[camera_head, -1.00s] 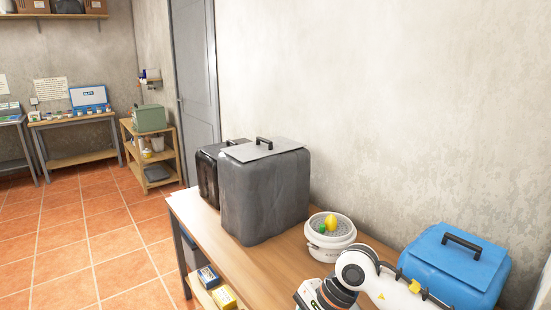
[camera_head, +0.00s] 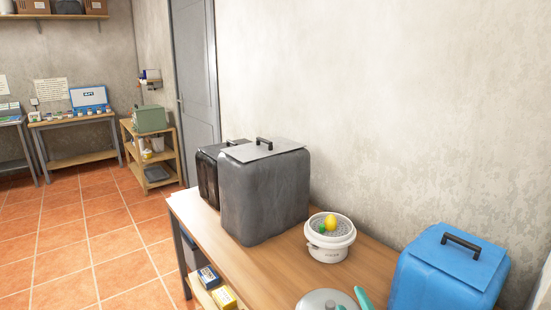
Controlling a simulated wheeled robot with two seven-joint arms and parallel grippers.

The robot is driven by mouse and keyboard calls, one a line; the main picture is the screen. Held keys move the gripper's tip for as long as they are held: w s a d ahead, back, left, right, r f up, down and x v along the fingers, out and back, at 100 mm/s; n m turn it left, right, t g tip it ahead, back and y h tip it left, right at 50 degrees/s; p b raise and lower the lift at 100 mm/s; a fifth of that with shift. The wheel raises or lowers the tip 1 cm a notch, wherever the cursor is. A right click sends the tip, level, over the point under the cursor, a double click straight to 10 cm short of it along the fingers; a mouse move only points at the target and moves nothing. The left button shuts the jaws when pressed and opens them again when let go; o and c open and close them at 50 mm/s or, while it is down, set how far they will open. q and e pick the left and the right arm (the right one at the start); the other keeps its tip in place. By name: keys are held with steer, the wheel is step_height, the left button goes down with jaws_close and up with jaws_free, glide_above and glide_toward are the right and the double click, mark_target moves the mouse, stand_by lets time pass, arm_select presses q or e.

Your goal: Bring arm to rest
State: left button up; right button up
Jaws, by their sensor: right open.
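My right gripper (camera_head: 352,302) shows only as two teal fingertips at the bottom edge, right of centre. They are apart, so it is open, and nothing shows between them. The rest of the gripper and the right arm are below the frame. A grey round lid-like object (camera_head: 318,298) shows partly beside the fingertips, cut by the bottom edge. My left gripper is not in view.
The wooden table (camera_head: 275,275) carries a large grey bin (camera_head: 265,195), a dark bin (camera_head: 207,175), a white pot (camera_head: 330,250) with yellow and green items on top, and a blue box (camera_head: 445,275). A wall stands behind. Tiled floor (camera_head: 90,235) lies open at left.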

steer(key=s+d+f+m+g+h, duration=0.25)
steer(key=s+f+m+g, duration=0.2)
steer(key=f, duration=0.25)
steer(key=s+d+f+m+g+h, duration=0.1)
steer(key=s+d+f+m+g, duration=0.3)
steer(key=f, duration=0.3)
steer(key=s+f+m+g+y, duration=0.1)
steer(key=s+f+g, duration=0.2)
steer(key=s, duration=0.5)
steer(key=s+f+m+g+y, duration=0.1)
steer(key=s+f+m+g, duration=0.1)
steer(key=s+f+g, duration=0.35)
step_height(320, 180, down, 23)
steer(key=s, duration=0.2)
steer(key=s+d+f, duration=0.2)
steer(key=s+f, duration=1.5)
steer(key=shift+d+f+g, duration=0.15)
steer(key=shift+g, duration=0.15)
steer(key=shift+s+n+h, duration=0.1)
steer(key=shift+n+h, duration=0.15)
